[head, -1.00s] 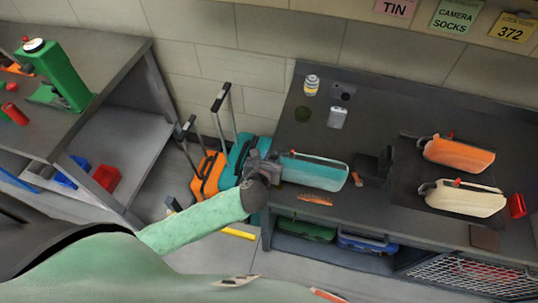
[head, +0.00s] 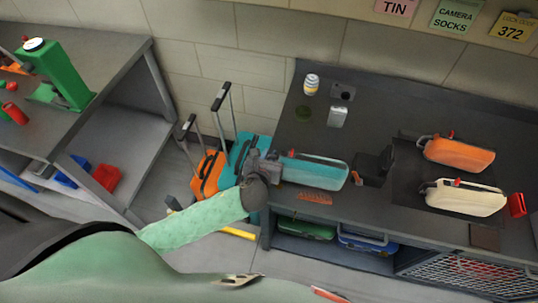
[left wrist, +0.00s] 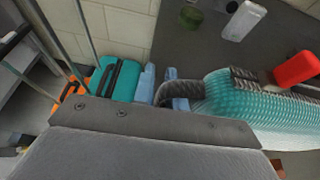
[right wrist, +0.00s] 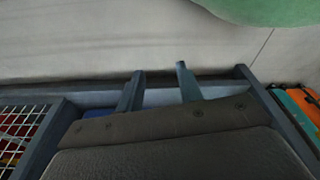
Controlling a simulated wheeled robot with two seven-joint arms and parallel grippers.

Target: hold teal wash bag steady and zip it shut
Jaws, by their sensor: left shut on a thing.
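The teal wash bag (head: 318,173) lies on the dark bench, long side across the view. My left gripper (head: 275,162) is at its left end. In the left wrist view its pale blue fingers (left wrist: 162,82) are shut on the dark loop at the end of the bag (left wrist: 235,98). A red zip pull (left wrist: 297,67) sits on the dark zip line near that end; how far the zip is open is not clear. My right gripper (right wrist: 158,85) shows only in its wrist view, fingers apart and empty, with floor and bench frame beyond.
A dark block (head: 372,168) stands just right of the teal bag. An orange bag (head: 460,156) and a cream bag (head: 465,200) lie farther right. A striped jar (head: 311,85) and a grey container (head: 337,117) are behind. An orange comb-like item (head: 314,198) lies in front.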

